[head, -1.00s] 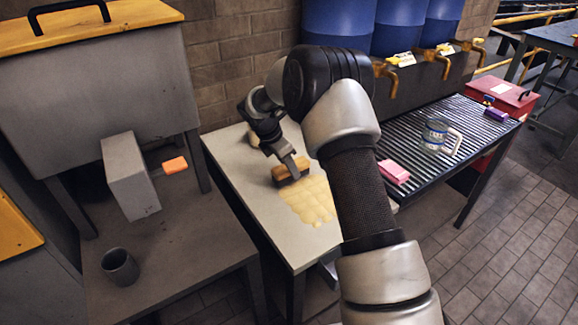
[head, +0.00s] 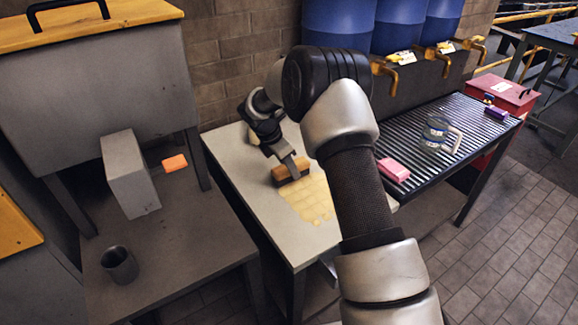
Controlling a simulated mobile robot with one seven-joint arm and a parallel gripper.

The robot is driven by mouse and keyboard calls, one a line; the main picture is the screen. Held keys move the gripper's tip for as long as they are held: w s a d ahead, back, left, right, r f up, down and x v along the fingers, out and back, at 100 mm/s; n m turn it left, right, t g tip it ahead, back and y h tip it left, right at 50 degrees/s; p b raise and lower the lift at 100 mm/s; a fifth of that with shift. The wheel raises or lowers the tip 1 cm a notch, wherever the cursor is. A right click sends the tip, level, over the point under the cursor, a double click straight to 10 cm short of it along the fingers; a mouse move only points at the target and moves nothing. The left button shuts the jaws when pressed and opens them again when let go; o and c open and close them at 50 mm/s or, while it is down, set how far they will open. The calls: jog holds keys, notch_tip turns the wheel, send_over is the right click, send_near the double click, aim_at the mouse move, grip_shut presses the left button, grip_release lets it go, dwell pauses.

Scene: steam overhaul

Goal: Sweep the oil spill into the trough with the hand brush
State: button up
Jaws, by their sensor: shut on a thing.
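The oil spill (head: 310,200) is a pale yellow patch on the light table top (head: 240,180), near its front right part. My gripper (head: 290,168) is shut on the hand brush (head: 283,175), a brown block at the upper left edge of the spill. The brush is on or just above the table; I cannot tell which. My arm hides the right part of the table and maybe some of the spill. I cannot make out the trough for certain.
A slatted dark bench (head: 450,130) on the right holds a pink block (head: 393,170), a clear jug (head: 436,133) and a purple item (head: 496,113). Blue drums (head: 400,25) with brass taps stand behind. A grey cup (head: 119,264) and grey box (head: 130,174) stand on the left bench.

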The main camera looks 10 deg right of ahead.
jog(key=shift+f, duration=0.15)
